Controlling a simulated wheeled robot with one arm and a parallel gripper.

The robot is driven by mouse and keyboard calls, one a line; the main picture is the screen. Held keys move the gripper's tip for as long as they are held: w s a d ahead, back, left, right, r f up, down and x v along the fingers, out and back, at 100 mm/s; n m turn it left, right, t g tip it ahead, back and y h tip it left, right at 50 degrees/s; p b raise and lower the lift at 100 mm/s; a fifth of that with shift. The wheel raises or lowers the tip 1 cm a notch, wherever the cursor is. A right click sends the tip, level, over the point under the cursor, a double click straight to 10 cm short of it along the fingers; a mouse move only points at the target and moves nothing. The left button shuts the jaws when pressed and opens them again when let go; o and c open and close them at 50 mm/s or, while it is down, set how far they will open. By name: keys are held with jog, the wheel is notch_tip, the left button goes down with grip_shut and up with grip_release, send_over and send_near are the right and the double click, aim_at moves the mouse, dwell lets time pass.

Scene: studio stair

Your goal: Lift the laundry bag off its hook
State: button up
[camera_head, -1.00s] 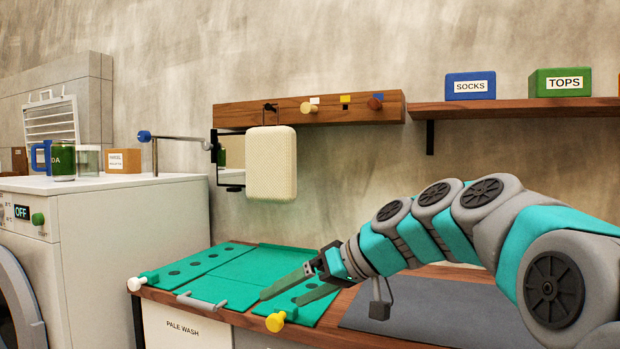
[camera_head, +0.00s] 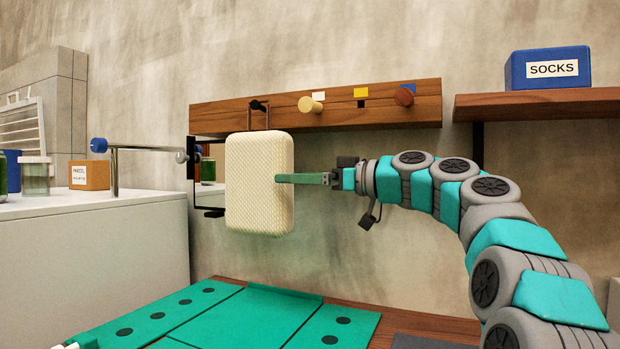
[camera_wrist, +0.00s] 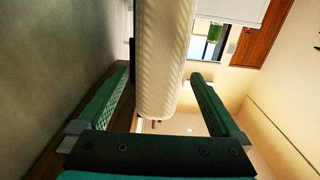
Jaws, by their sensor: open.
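The cream, woven-looking laundry bag (camera_head: 255,190) hangs upright by a thin loop from a dark hook (camera_head: 258,105) at the left of a wooden rail (camera_head: 222,116). My gripper (camera_head: 283,178) reaches in from the right at about the bag's mid-height. One green finger overlaps the bag's right edge in the head view; the other is hidden there. In the wrist view my gripper (camera_wrist: 160,76) is open, and the bag (camera_wrist: 165,60) stands between the two fingers. Space shows on both sides of the bag, more clearly on the right.
A yellow peg (camera_head: 311,105) and a brown peg (camera_head: 404,96) stick out of the rail to the right. A metal bar (camera_head: 145,147) with a blue knob is left of the bag. Green panels (camera_head: 245,322) lie below. A shelf (camera_head: 545,104) holds a blue SOCKS box (camera_head: 548,69).

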aim_at(259, 177)
jog(key=p+x, duration=0.2)
jog(key=x, duration=0.7)
jog(key=shift+w+a, duration=0.2)
jog(key=shift+a, duration=0.15)
jog(key=c, duration=1.5)
